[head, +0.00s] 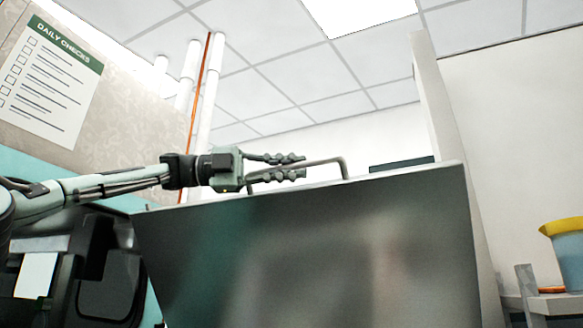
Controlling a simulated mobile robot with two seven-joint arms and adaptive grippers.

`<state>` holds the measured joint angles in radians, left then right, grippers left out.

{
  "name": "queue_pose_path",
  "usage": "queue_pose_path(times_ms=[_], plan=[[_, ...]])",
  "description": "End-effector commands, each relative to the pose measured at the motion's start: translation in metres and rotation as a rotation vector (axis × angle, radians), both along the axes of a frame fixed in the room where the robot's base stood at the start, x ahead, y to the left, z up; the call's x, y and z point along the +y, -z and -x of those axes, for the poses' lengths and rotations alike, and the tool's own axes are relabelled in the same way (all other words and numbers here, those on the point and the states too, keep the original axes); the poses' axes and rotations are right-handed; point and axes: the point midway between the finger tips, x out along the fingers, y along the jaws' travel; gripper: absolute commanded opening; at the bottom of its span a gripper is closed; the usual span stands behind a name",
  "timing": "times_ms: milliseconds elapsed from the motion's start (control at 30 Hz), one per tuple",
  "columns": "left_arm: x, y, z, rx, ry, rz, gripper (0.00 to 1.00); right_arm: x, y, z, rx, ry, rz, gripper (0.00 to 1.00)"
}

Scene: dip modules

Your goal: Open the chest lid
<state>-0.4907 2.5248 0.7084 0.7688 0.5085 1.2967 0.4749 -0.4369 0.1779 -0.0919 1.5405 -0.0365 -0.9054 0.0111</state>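The chest (330,255) fills the lower middle of the head view as a large, dark, shiny panel with a pale upper edge. I cannot tell whether this face is its lid or its front. A thin bent metal handle (325,162) rises above its upper edge. My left gripper (302,166) reaches in from the left, level with the handle. Its two dark fingers are apart, one above the other, and overlap the handle's left part in the picture. I cannot tell whether they touch it. My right gripper is not in view.
A pale upright post (436,100) and wall stand behind the chest on the right. A blue and yellow container (566,252) sits on a light stand (548,305) at the far right. Black equipment (105,285) is at lower left. A checklist poster (48,80) hangs on the left wall.

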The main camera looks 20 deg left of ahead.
Motion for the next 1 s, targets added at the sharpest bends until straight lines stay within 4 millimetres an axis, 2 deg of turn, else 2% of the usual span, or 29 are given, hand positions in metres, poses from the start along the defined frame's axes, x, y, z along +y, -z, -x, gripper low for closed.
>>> queue_pose_path(times_ms=[33,167,433,533,667,1000], plan=[[0.001,-0.001,0.000,-0.001,-0.003,0.002,0.17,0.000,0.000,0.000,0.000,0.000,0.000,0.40],[0.001,-0.001,0.000,-0.001,-0.002,0.002,0.33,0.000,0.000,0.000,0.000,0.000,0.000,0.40],[0.001,0.000,0.000,0.000,-0.001,0.001,0.33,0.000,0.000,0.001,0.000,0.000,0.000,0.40],[0.007,0.000,0.002,0.000,-0.002,0.001,0.33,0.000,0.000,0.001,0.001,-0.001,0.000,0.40],[0.025,0.000,0.009,-0.001,-0.003,0.004,0.33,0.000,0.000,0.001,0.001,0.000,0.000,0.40],[0.091,0.002,0.033,-0.001,-0.004,0.002,0.33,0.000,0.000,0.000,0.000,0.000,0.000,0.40]])
